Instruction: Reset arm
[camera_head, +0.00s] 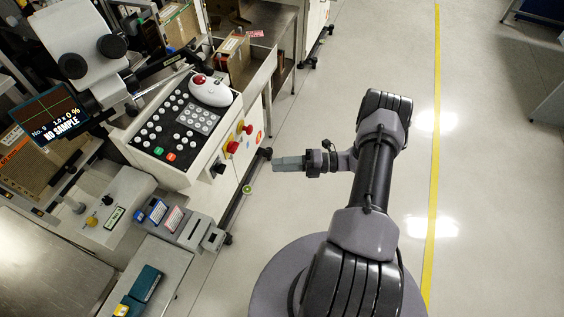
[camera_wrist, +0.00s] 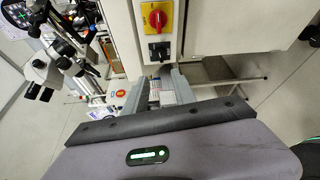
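My arm reaches from its round base at the lower middle of the head view, with its end pointing left. My gripper (camera_head: 287,163) hangs over the aisle just right of the machine with the control panel (camera_head: 186,121), apart from it. In the wrist view my gripper (camera_wrist: 162,86) has its two grey fingers apart, with a gap between them. I see no object held there. Pale items show through the gap, seemingly in the background.
The machine carries a red-topped trackball (camera_head: 209,90) and a red knob (camera_head: 233,147), and a screen (camera_head: 52,116) reads "NO SAMPLE". Small grey instruments (camera_head: 170,218) stand at lower left. The floor right of my arm is clear, with a yellow line (camera_head: 435,150).

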